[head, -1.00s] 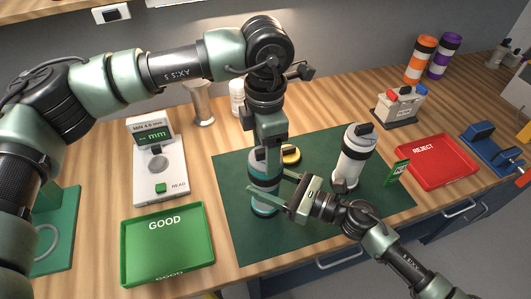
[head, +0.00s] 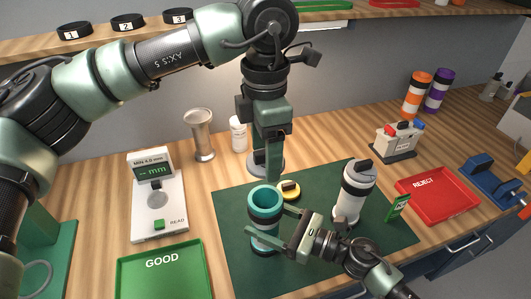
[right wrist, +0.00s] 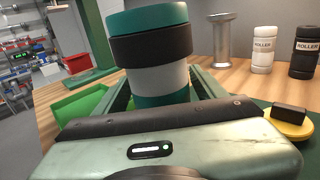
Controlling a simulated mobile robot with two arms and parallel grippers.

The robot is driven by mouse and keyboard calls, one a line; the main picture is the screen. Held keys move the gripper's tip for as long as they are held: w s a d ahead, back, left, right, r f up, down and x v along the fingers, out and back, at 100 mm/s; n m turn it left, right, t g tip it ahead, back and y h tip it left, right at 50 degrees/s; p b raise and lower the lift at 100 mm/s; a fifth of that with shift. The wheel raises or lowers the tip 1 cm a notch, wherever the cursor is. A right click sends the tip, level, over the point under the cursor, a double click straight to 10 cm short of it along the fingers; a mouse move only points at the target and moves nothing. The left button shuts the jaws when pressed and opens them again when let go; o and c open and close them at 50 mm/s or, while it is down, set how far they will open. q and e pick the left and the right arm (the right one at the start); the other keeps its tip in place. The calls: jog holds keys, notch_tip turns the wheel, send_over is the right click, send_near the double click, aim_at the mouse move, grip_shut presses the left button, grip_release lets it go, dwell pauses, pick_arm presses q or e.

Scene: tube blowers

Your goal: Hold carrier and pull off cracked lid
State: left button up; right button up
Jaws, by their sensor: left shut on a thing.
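The teal and grey carrier (head: 265,237) with a dark band stands upright on the green mat (head: 235,270). Its top is open and its teal inside shows. My right gripper (head: 280,236) is closed around its body from the right. In the right wrist view the carrier (right wrist: 160,75) sits between the two fingers. My left gripper (head: 272,168) points down behind the carrier's mouth. It is shut on the greyish lid (head: 262,168), which is apart from the carrier. The fingers partly cover the lid, and I cannot make out a crack.
A yellow lid with a black knob (head: 289,191) lies behind the carrier. A white carrier (head: 352,197) stands to the right, near a green tag (head: 398,207). The green GOOD tray (head: 125,270) is at left, the red REJECT tray (head: 460,215) at right. A gauge (head: 157,205) stands back left.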

jog(key=shift+o, duration=0.3)
jog(key=v, duration=1.2)
